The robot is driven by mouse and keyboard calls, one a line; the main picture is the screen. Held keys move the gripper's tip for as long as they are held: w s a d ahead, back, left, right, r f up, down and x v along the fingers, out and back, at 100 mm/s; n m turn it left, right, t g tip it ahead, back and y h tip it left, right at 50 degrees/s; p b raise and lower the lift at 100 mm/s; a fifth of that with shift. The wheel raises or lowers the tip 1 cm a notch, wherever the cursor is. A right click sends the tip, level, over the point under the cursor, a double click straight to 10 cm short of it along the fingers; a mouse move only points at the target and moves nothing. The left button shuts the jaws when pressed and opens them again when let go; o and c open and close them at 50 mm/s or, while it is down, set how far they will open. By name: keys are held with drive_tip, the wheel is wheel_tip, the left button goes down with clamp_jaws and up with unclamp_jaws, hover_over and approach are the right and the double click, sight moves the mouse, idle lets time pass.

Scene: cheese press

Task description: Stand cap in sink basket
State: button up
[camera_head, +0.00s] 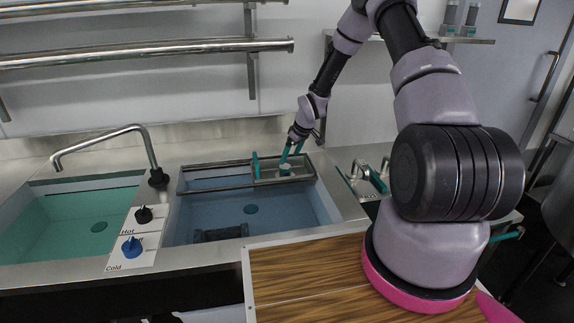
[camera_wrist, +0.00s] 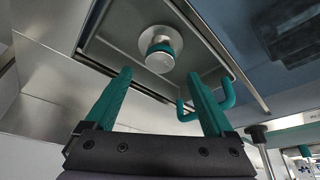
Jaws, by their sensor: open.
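The sink basket (camera_head: 213,187) is a shallow metal tray across the back of the right-hand sink. The cap (camera_wrist: 160,57), a pale round piece with a wider flange and a teal band, is in the tray. It seems to stand on the tray floor, flange down. It also shows small in the head view (camera_head: 285,170). My gripper (camera_wrist: 160,75) is open, its two teal fingers apart with nothing between them. In the head view my gripper (camera_head: 291,151) is just above the cap, pointing down. The fingertips appear clear of the cap.
A teal handle (camera_head: 255,166) rises from the basket. A dark object (camera_head: 220,234) lies in the right-hand sink (camera_head: 290,213). A faucet (camera_head: 105,143) and hot and cold knobs (camera_head: 132,247) stand left. A wooden board (camera_head: 310,275) is in front; rails (camera_head: 150,50) hang above.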

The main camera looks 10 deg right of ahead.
drive_tip(key=s+d+r+m+h, duration=0.15)
drive_tip(key=s+r, duration=0.25)
drive_tip(key=r, duration=0.6)
drive_tip(key=s+d+r+m+t, duration=0.15)
drive_tip(key=s+r, duration=0.25)
drive_tip(key=r, duration=0.7)
drive_tip(key=s+d+r+m+h, duration=0.15)
drive_tip(key=s+r, duration=0.35)
drive_tip(key=r, duration=0.5)
drive_tip(key=s+r+m+t+y, duration=0.1)
drive_tip(key=s+r+m, duration=0.2)
drive_tip(key=s, duration=0.9)
drive_tip(key=s+r+m+t+y, duration=0.1)
drive_tip(key=s+r+m, duration=0.3)
drive_tip(key=s+r, duration=0.6)
drive_tip(key=s, duration=0.3)
drive_tip(key=shift+a+r, duration=0.15)
drive_tip(key=shift+a, duration=0.15)
drive_tip(key=shift+w, duration=0.1)
